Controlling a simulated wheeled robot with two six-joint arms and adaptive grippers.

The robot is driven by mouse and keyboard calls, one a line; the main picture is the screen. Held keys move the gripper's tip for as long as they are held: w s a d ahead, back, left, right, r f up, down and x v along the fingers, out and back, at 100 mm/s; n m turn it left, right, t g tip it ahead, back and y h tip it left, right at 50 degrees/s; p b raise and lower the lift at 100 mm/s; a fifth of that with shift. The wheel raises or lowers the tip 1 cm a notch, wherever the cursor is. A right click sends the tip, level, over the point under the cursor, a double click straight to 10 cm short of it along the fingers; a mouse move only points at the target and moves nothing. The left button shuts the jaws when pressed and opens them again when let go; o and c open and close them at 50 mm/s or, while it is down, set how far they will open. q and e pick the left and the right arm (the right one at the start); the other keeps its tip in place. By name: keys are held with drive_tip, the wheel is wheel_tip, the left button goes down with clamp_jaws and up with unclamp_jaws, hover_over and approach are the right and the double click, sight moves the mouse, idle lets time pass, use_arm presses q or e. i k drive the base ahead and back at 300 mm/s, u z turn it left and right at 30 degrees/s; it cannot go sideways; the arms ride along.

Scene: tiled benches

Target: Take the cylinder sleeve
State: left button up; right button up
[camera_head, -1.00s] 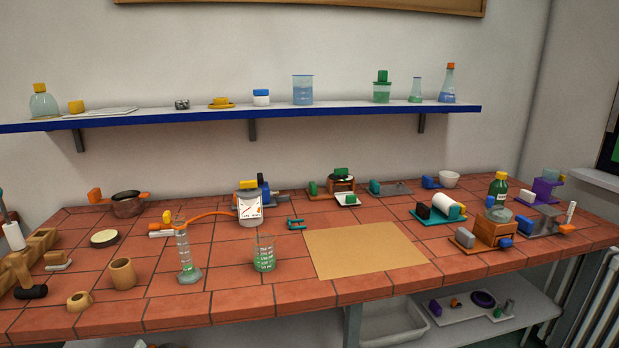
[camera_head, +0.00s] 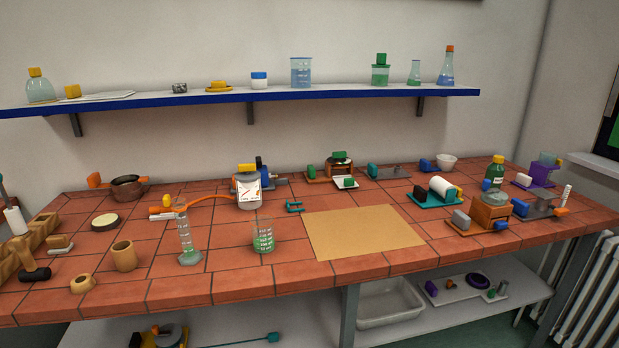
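A tan, upright hollow cylinder (camera_head: 124,256) stands on the left front part of the tiled bench (camera_head: 255,287); it may be the cylinder sleeve, but I cannot be sure. A short tan ring-like piece (camera_head: 83,284) with a hole lies to its left, nearer the front edge. A glass measuring cylinder (camera_head: 187,240) with a green base stands to the right of the tan cylinder, apart from it. Neither of my grippers is in view.
A green-marked beaker (camera_head: 263,237) stands right of the measuring cylinder. A bare tan mat (camera_head: 360,232) covers the middle. A blue-edged wall shelf (camera_head: 330,94) hangs above; a lower shelf (camera_head: 300,314) runs below.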

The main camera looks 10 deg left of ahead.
sight(124, 254)
drive_tip(key=u, duration=0.95)
drive_tip(key=k, duration=0.55)
drive_tip(key=z, duration=1.25)
drive_tip(key=i, duration=1.2)
drive_tip(key=u, duration=0.75)
drive_tip(key=i, duration=0.85)
drive_tip(key=u, duration=0.75)
